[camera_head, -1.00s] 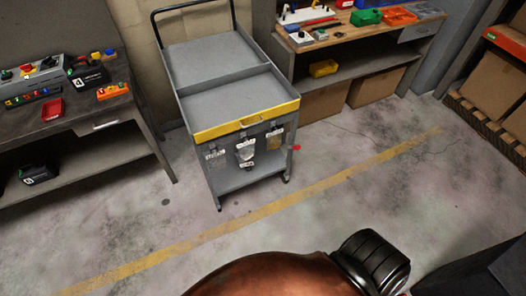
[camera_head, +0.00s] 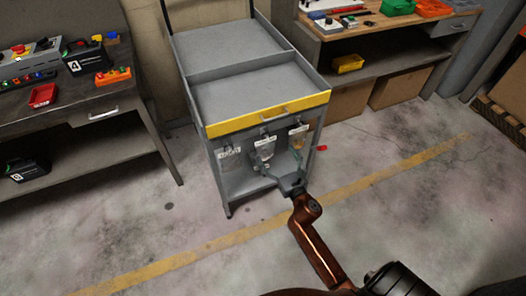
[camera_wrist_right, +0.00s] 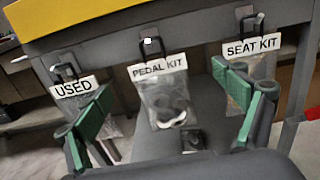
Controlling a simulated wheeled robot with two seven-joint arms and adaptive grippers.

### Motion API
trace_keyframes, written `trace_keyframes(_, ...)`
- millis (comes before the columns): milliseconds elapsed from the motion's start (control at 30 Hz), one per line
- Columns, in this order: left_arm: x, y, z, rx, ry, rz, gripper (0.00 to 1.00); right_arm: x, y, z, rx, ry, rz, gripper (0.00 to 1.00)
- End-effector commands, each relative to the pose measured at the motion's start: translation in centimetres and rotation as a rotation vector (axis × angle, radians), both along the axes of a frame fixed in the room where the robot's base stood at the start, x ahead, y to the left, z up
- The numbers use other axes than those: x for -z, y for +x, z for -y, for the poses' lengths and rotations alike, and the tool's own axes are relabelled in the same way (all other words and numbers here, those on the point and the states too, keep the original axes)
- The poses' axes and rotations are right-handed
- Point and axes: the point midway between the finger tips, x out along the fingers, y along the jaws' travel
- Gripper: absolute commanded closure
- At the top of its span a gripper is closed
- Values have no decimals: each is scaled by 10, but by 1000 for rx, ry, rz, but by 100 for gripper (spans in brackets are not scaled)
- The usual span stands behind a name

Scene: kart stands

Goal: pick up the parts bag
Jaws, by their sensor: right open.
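Three clear bags with white labels hang from hooks on the front of the grey cart (camera_head: 250,88). The pedal kit bag (camera_head: 264,151) is in the middle; in the right wrist view this pedal kit bag (camera_wrist_right: 167,108) shows pale ring-like parts inside. The used bag (camera_head: 229,157) hangs left of it and the seat kit bag (camera_head: 298,139) right of it. My right gripper (camera_head: 279,169) is open and empty in front of the cart. In the right wrist view its green-padded fingers (camera_wrist_right: 165,95) stand either side of the pedal kit bag, which appears ahead of them. My left gripper is out of view.
A workbench (camera_head: 100,100) with control boxes and a red tray (camera_head: 42,95) stands at left. Another bench (camera_head: 385,52) with coloured bins is at the back right. The floor around the yellow line (camera_head: 230,240) is clear. The cart's lower shelf lies behind the bags.

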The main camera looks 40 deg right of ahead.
Motion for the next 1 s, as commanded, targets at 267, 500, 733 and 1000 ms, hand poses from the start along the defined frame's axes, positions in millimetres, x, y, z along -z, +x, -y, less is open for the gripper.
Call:
trace_keyframes(267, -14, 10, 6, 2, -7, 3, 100, 3, 28, 3, -1, 2, -1, 11)
trace_keyframes(500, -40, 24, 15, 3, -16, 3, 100, 6, 58, 7, -2, 3, -2, 11)
trace_keyframes(733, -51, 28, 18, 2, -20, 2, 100, 5, 69, 10, 0, 5, -3, 11)
trace_keyframes(1000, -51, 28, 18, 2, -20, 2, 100, 4, 69, 10, 0, 5, -3, 18)
